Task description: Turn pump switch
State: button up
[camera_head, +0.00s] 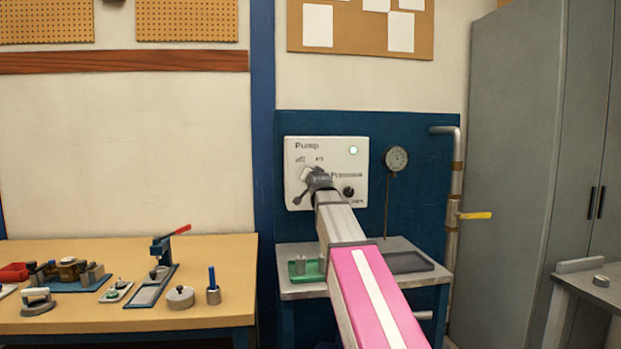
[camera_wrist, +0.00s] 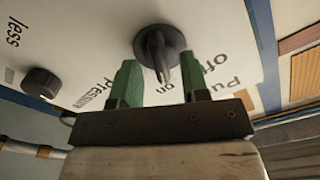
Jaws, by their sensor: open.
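The pump switch (camera_wrist: 157,42) is a dark round knob with a narrow handle on a white panel, near printed words "on" and "off". In the wrist view its handle points down into the gap between my two green fingers. My gripper (camera_wrist: 162,72) is open, with one finger on each side of the handle; I cannot tell whether either touches it. In the head view, my gripper (camera_head: 308,184) is in front of the left part of the white Pump panel (camera_head: 348,150) and largely hides the switch.
A second dark knob, labelled pressure (camera_head: 349,191), sits at the panel's lower right. A round gauge (camera_head: 396,158) and a pipe with a yellow handle (camera_head: 475,215) are to the right. A grey bench (camera_head: 310,252) with a green tray (camera_head: 306,271) stands below.

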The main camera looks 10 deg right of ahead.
jog(key=shift+w, duration=0.75)
grip_shut()
jog(key=shift+n, duration=0.4)
jog(key=n, duration=1.1)
jog(key=shift+d, duration=0.1)
